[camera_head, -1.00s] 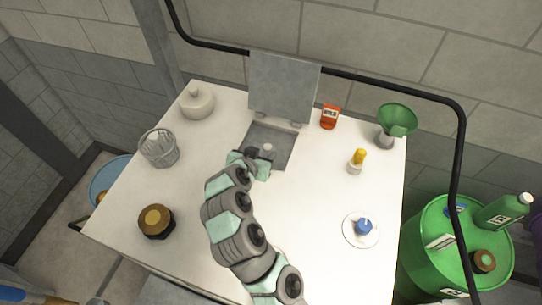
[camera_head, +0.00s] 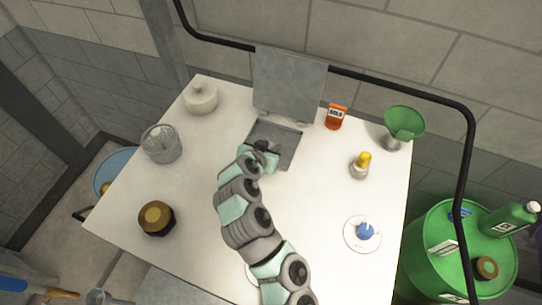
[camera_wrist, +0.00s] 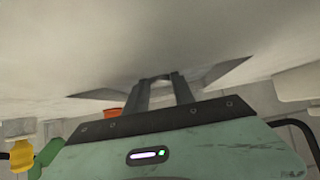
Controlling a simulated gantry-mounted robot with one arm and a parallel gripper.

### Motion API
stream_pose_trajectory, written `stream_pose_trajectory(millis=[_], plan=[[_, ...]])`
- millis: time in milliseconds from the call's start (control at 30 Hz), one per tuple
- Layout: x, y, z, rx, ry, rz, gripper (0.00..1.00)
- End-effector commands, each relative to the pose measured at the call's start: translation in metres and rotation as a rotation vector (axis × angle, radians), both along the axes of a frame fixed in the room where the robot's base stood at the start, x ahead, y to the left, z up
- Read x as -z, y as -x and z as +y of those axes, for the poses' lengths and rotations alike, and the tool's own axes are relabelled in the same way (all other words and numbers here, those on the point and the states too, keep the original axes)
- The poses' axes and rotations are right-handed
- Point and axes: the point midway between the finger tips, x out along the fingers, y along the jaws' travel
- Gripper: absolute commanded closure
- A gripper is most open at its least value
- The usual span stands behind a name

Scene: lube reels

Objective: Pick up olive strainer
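No thing in view is clearly an olive strainer. A grey openwork basket (camera_head: 161,144) stands upright at the left of the white table. A dark jar with an olive-gold top (camera_head: 156,217) stands nearer the front left. My gripper (camera_head: 266,153) is over the grey recess in the middle of the table, apart from both of these. In the wrist view my gripper (camera_wrist: 162,82) shows two dark fingers with a gap between them. No held object shows there. My arm hides part of the table's middle.
A raised grey lid (camera_head: 289,85) stands behind the recess. A pale lidded pot (camera_head: 201,99), orange bottle (camera_head: 335,117), green funnel (camera_head: 404,122), yellow-topped bottle (camera_head: 361,166) and blue piece on a white dish (camera_head: 367,231) surround it. A green drum (camera_head: 435,275) stands right.

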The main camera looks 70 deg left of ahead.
Motion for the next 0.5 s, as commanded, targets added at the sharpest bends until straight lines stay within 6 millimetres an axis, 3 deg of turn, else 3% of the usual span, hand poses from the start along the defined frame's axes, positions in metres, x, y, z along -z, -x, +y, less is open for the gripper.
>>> stream_pose_trajectory(millis=[333, 500], plan=[[0.0, -0.0001, -0.0001, 0.0, 0.0, 0.0, 0.99], [-0.0001, 0.0, 0.0, 0.0, 0.0, 0.0, 1.0]])
